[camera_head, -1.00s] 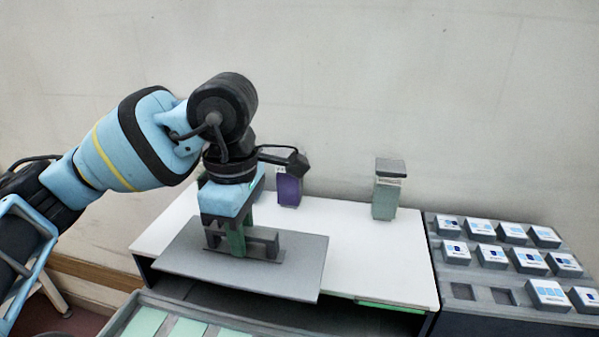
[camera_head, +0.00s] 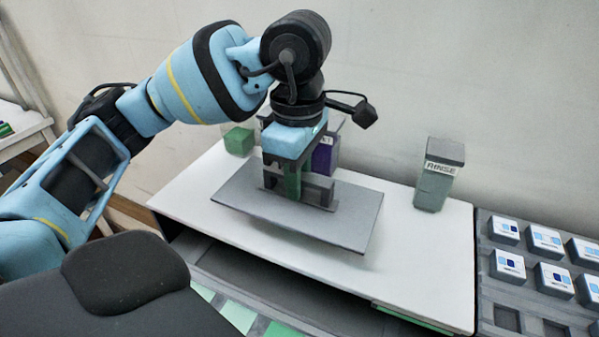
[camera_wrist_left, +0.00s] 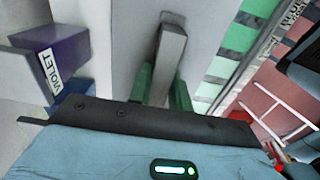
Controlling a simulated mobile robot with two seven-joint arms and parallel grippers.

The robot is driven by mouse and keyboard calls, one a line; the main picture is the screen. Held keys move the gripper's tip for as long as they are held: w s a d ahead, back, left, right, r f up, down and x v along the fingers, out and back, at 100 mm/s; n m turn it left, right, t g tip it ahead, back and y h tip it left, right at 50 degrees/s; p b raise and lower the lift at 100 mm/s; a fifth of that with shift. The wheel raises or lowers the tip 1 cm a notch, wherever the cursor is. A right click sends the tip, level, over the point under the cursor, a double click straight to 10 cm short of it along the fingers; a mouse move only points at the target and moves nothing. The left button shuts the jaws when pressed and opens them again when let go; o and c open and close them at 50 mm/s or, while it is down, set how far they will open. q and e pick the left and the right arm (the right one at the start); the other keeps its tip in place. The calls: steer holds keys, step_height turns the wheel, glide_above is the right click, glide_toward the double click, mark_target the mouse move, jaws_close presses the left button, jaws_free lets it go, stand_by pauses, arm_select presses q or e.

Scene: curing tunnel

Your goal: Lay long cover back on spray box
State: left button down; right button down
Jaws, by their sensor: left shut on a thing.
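The long cover (camera_head: 245,200) is a flat grey plate with a raised grey bar handle (camera_head: 320,190). My left gripper (camera_head: 293,183), with green fingers, is shut on that handle. The left wrist view shows the handle (camera_wrist_left: 168,60) between the green fingers. The cover looks level and hangs over the white top; the height of its gap is hard to judge. The spray box is not clearly identifiable; the white-topped unit (camera_head: 430,255) has a dark open recess (camera_head: 270,280) along its front. My right gripper is out of view.
A violet container (camera_head: 325,155), partly hidden, and a green block (camera_head: 238,140) stand behind the gripper. A dark rack (camera_head: 515,290) of labelled blocks is at right. The wall closes the back.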

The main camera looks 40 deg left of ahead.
mark_target(298, 204)
arm_select(q)
steer(key=shift+f+b, duration=0.3)
steer(key=shift+f, duration=0.4)
step_height(298, 204, down, 2)
steer(key=shift+b, duration=0.55)
steer(key=shift+f+b, duration=0.6)
steer(key=shift+f, duration=0.4)
steer(key=shift+f, duration=0.15)
steer(key=shift+f, duration=0.15)
steer(key=c, duration=1.2)
jaws_free()
